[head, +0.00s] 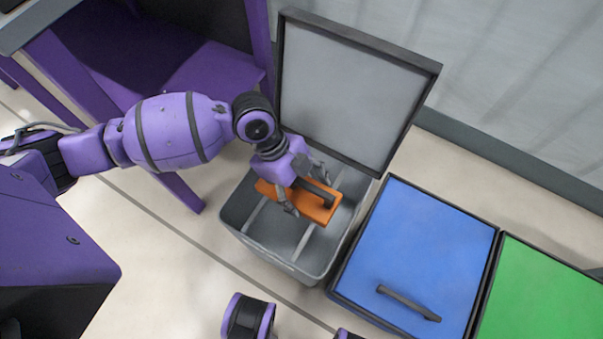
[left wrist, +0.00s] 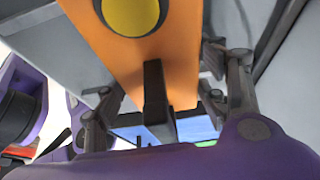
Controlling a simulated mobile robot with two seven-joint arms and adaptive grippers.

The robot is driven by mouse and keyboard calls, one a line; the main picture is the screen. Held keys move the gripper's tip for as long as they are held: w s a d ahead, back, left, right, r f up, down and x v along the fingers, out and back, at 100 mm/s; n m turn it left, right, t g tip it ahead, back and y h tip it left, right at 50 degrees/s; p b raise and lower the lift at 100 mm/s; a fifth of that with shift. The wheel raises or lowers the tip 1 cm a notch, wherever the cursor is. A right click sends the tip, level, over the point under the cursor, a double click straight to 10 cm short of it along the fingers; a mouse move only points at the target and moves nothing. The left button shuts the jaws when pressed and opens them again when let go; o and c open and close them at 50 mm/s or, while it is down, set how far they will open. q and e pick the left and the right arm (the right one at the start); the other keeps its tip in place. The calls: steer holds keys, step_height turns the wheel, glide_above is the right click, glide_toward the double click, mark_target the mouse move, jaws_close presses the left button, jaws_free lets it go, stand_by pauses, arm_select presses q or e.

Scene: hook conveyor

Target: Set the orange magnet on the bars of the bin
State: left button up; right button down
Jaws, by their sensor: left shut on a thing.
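The orange magnet (head: 266,188) is a flat orange plate with a dark handle (head: 318,192). It lies across the opening of the open grey bin (head: 229,215), over its light bars (head: 303,241). I cannot tell whether it touches the bars or hangs just above them. My left gripper (head: 303,193) reaches down from above and is shut on the magnet's handle. In the left wrist view the orange plate (left wrist: 180,62) carries a yellow disc (left wrist: 131,12), and the dark handle (left wrist: 155,90) stands between the fingers.
The bin's grey lid (head: 345,95) stands open behind it. A blue-lidded bin (head: 420,250) with a dark handle and a green-lidded bin (head: 540,295) stand to the right, closed. A purple frame (head: 185,85) is at upper left. Bare floor lies front left of the bin.

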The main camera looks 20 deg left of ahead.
arm_select(q)
steer(key=shift+w, duration=0.1)
stand_by(0.3)
steer(key=o, duration=1.9)
steer(key=shift+f, duration=0.1)
steer(key=shift+o, duration=1.4)
steer(key=shift+f, duration=0.1)
steer(key=s+v, duration=0.1)
steer(key=v, duration=1.1)
steer(key=shift+w, duration=0.4)
